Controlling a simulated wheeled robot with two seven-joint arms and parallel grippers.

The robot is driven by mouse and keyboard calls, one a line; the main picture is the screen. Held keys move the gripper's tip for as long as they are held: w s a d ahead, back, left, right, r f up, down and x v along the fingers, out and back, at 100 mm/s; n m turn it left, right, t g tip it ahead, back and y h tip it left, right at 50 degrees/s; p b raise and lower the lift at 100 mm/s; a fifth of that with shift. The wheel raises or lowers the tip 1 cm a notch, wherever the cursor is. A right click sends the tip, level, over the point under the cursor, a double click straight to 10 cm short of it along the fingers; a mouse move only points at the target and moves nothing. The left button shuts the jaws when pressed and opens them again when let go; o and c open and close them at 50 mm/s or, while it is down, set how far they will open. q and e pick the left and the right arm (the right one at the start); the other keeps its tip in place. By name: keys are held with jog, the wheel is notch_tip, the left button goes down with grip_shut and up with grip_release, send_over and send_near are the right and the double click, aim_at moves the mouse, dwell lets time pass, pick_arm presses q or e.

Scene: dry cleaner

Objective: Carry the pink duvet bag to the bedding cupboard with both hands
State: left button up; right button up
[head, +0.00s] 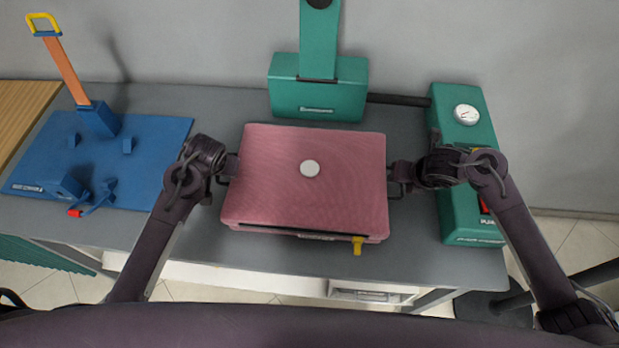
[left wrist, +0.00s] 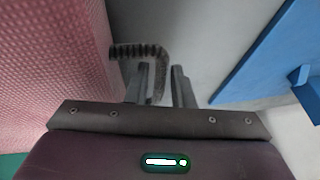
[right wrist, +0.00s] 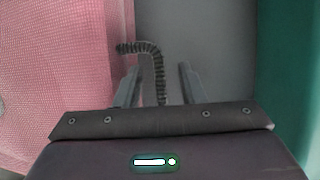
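The pink duvet bag (head: 285,190) lies flat on the grey table, with a pale round disc on its top. It has a dark ribbed handle on each side. My left gripper (head: 226,168) is at the bag's left side. In the left wrist view the left handle (left wrist: 160,55) runs between its fingers (left wrist: 161,72), which stand apart. My right gripper (head: 400,178) is at the bag's right side. In the right wrist view the right handle (right wrist: 152,50) runs between its widely parted fingers (right wrist: 161,72). The bedding cupboard cannot be made out.
A green press (head: 318,90) stands behind the bag. A green unit with a gauge (head: 468,160) stands close on the right. A blue board (head: 150,155) with an orange lever (head: 66,70) lies to the left. A yellow tab (head: 358,245) hangs at the bag's front.

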pick_arm(q)
jog(key=shift+w+a+f, duration=0.1)
jog(key=shift+w+f, duration=0.1)
jog(key=shift+f, duration=0.15)
pick_arm(e)
jog(key=shift+w+f, duration=0.15)
jog(key=shift+f, duration=0.25)
pick_arm(q)
jog(key=shift+c, duration=0.2)
pick_arm(e)
jog(key=shift+c, duration=0.3)
pick_arm(q)
grip_shut()
pick_arm(e)
jog(key=c, duration=0.5)
grip_shut()
pick_arm(q)
jog(key=shift+r, duration=0.1)
pick_arm(e)
jog(key=shift+r, duration=0.15)
